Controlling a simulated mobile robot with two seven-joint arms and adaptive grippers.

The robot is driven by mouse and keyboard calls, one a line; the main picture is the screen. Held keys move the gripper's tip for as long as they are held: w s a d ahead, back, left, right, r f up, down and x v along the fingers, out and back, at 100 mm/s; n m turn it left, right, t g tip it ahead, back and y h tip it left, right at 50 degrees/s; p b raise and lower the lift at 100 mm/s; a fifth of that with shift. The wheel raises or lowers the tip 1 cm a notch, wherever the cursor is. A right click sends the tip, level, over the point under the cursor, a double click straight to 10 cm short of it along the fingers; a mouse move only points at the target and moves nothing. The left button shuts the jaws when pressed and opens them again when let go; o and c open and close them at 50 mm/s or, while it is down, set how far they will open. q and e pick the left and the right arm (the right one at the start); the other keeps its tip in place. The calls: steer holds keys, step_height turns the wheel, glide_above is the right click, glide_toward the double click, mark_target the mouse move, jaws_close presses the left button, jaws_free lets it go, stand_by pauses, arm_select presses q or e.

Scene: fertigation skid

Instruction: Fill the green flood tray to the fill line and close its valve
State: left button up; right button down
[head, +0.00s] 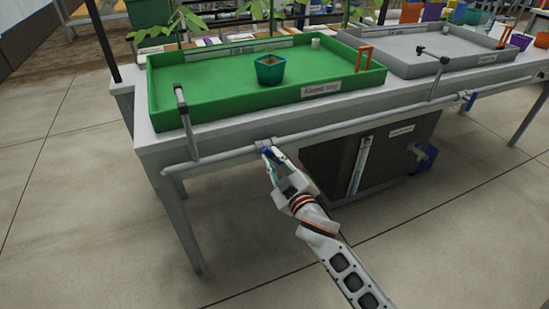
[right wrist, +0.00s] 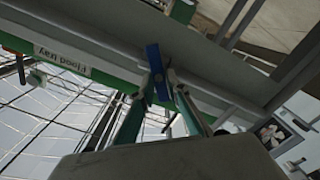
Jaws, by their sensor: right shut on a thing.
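The green flood tray (head: 205,75) sits on the left of the bench, with a label on its front wall. Its floor looks plain green; I cannot tell the water level, nor make out a fill line. A grey spout (head: 182,95) rises at its front left corner from the front pipe. My right gripper (head: 268,152) is at this pipe, below the tray's front edge. In the right wrist view its fingers (right wrist: 162,92) are shut on the blue valve handle (right wrist: 153,60). Whether the valve is open is unclear. My left gripper is out of view.
A teal pot (head: 270,69), a small white cylinder (head: 315,43) and an orange bracket (head: 364,58) are in the green tray. A grey tray (head: 400,52) stands to the right, with another blue valve handle (head: 468,97) below. A dark tank (head: 325,168) sits under the bench. The floor ahead is clear.

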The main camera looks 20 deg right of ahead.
stand_by(0.3)
steer(key=c, duration=2)
jaws_free()
steer(key=shift+c, duration=0.2)
steer(key=s, duration=1.2)
steer(key=shift+d, duration=0.2)
